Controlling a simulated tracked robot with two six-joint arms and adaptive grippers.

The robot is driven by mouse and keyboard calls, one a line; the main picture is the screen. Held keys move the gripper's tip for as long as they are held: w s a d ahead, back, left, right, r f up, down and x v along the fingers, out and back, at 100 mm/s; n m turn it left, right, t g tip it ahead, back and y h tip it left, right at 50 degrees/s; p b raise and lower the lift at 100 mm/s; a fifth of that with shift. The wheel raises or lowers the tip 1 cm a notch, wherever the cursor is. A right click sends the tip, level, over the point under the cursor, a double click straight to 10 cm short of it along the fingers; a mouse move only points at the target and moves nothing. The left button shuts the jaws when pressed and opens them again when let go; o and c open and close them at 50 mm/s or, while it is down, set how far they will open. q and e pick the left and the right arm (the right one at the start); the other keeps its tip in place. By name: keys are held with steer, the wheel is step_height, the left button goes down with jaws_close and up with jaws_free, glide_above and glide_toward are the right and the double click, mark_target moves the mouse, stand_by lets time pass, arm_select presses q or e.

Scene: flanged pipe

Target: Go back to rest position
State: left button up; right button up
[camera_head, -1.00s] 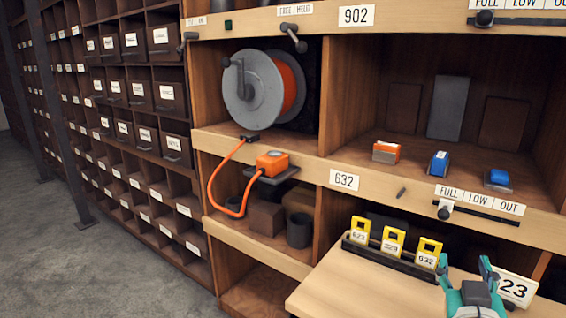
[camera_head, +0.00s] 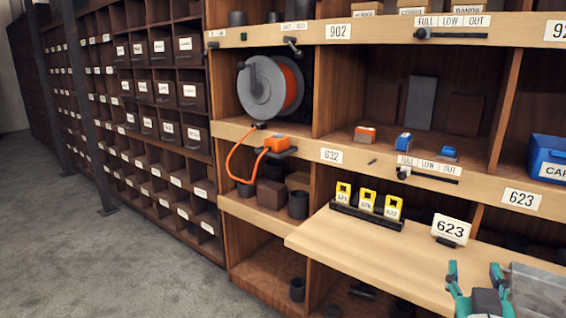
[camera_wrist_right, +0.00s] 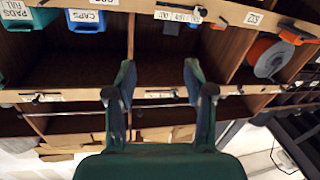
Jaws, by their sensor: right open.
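My right gripper (camera_head: 475,281) shows at the bottom right of the head view, in front of the pull-out wooden board. Its green fingers are apart with nothing between them. In the right wrist view the same gripper (camera_wrist_right: 160,82) has its two fingers spread, with shelf compartments beyond and no object between the tips. My left gripper is not in the head view.
A wooden board (camera_head: 350,250) juts out from the shelving, bearing yellow tags (camera_head: 367,202) and a 623 card (camera_head: 451,230). A reel (camera_head: 270,87) with orange hose hangs in a compartment. A blue bin (camera_head: 547,158) stands right. Grey floor (camera_head: 60,220) is clear at left.

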steer(key=w+a+f+n+g+y, duration=0.2)
steer(key=f+g, duration=0.1)
steer(key=f, duration=1.1)
steer(key=w+a+f+n+g+y, duration=0.2)
steer(key=a+f+n+y, duration=0.1)
steer(key=f, duration=1.1)
steer(key=s+a+f+g+y, duration=0.1)
steer(key=s+a+f, duration=0.1)
steer(key=f, duration=0.4)
steer(key=s+a+f+g+y, duration=0.1)
steer(key=a+f+g, duration=0.1)
steer(key=f, duration=0.3)
steer(key=s+a+f+m+g+y, duration=0.2)
steer(key=s+a+f+g+y, duration=0.15)
steer(key=s+a+f, duration=0.35)
steer(key=s+a+f+m+g+y, duration=0.1)
steer(key=s+a+f+g+y, duration=0.35)
steer(key=s, duration=0.45)
arm_select(q)
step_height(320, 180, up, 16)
steer(key=p, duration=1.6)
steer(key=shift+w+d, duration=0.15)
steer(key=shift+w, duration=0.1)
arm_select(e)
step_height(320, 180, up, 16)
steer(key=a+t+h, duration=0.1)
steer(key=h, duration=0.1)
steer(key=shift+w+f, duration=0.15)
